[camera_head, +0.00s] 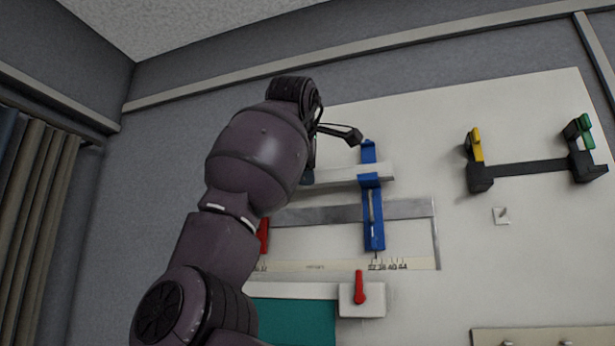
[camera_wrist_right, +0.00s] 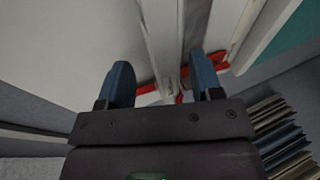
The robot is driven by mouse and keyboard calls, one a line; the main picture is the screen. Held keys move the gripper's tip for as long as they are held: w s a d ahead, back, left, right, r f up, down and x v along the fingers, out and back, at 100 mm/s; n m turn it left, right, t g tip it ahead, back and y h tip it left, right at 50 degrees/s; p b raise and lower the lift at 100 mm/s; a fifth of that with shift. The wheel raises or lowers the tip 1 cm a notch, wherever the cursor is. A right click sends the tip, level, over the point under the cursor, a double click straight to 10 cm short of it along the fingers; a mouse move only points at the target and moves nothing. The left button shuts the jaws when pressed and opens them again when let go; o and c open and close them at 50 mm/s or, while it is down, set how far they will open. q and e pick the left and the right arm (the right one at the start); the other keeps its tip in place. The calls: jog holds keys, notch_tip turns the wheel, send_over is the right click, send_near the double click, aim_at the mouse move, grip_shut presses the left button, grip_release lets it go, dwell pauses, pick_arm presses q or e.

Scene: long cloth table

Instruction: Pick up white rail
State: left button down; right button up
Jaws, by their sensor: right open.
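A white rail (camera_head: 345,175) runs across the upper part of the pale board, passing at a blue clamp (camera_head: 372,205). Its left part is hidden behind my right arm. My right gripper (camera_head: 309,168) is at the rail's left part, mostly hidden by my own wrist in the head view. In the right wrist view the right gripper (camera_wrist_right: 160,78) is open, with two blue fingers apart. A pale rail (camera_wrist_right: 163,45), seemingly the same one, runs between the fingers; contact cannot be told. My left gripper is not in view.
A grey metal bar (camera_head: 408,208), a numbered strip (camera_head: 335,266) and a lower white bar (camera_head: 290,287) with a red handle (camera_head: 360,287) lie below the rail. A black clamp bar (camera_head: 530,169) with yellow and green handles is at right. Red parts (camera_wrist_right: 152,88) show near the fingers.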

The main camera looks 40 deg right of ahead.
jog(key=x, duration=0.3)
jog(key=shift+p, duration=0.3)
jog(key=shift+a, duration=0.1)
jog(key=c, duration=0.9)
jog(key=shift+c, duration=0.4)
